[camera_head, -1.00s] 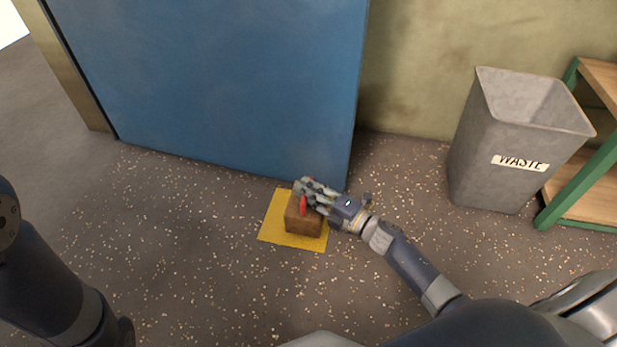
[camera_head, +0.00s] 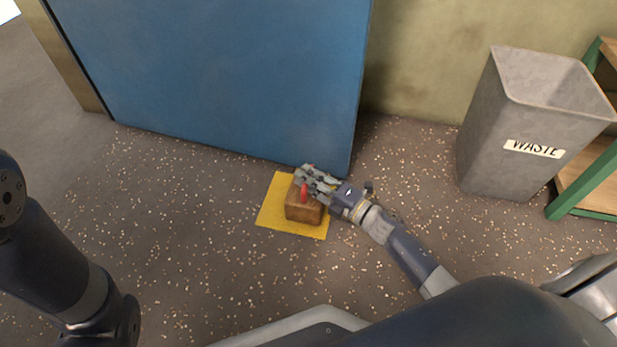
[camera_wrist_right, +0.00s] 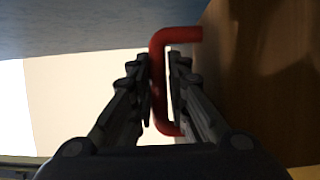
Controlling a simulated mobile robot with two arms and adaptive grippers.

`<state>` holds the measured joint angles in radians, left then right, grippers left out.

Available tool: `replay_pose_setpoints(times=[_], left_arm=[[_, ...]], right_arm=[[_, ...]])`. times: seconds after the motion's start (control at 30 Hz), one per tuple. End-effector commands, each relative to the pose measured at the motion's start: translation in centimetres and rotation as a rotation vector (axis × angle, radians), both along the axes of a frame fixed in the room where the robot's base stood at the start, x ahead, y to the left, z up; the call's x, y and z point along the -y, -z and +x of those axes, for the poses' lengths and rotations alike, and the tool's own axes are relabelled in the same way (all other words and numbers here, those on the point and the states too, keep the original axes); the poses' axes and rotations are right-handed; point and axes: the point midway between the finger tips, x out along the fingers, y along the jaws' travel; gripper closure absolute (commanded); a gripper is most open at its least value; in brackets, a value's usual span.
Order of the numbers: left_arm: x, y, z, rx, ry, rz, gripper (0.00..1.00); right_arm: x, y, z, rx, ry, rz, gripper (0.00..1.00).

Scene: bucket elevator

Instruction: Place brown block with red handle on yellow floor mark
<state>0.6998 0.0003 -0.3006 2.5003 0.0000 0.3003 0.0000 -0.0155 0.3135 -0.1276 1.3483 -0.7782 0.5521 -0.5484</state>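The brown block (camera_head: 304,208) is a wooden cube with a red handle (camera_head: 304,191). In the head view it appears over the right part of the yellow floor mark (camera_head: 275,215); I cannot tell whether its underside touches the floor. My right gripper (camera_head: 306,180) reaches in from the right at the handle. In the right wrist view the fingers (camera_wrist_right: 160,85) lie close on both sides of the red handle bar (camera_wrist_right: 159,80), with the brown block (camera_wrist_right: 262,85) at right. My left arm shows at left, but its gripper is not in view.
A blue panel (camera_head: 210,75) stands just behind the mark. A grey waste bin (camera_head: 510,150) and a green-framed shelf (camera_head: 585,185) stand at right by the wall. The speckled floor (camera_head: 190,220) left of the mark is clear.

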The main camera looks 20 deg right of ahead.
Motion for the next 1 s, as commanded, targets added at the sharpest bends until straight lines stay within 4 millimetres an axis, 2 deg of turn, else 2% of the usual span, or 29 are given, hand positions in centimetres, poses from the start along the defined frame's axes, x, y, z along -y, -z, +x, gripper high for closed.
replay_pose_setpoints(times=[0.47, 0.57, 0.8, 1.0], left_arm=[[0.0, -0.6, 0.2, -0.003, -0.001, 0.0, 1.0], [0.0, -1.5, 0.2, -0.003, -0.001, 0.0, 1.0], [0.0, -4.4, 0.1, -0.002, -0.001, 0.0, 1.0], [0.0, -5.9, -0.1, 0.002, -0.001, -0.001, 1.0]], right_arm=[[0.1, -0.5, -0.1, -0.001, 0.0, -0.001, 0.68], [0.8, -0.6, -1.3, -0.005, 0.0, 0.001, 0.68], [3.5, -0.7, -5.8, -0.006, 0.002, 0.001, 0.68], [5.3, -0.5, -8.9, -0.004, 0.001, 0.0, 0.68]])
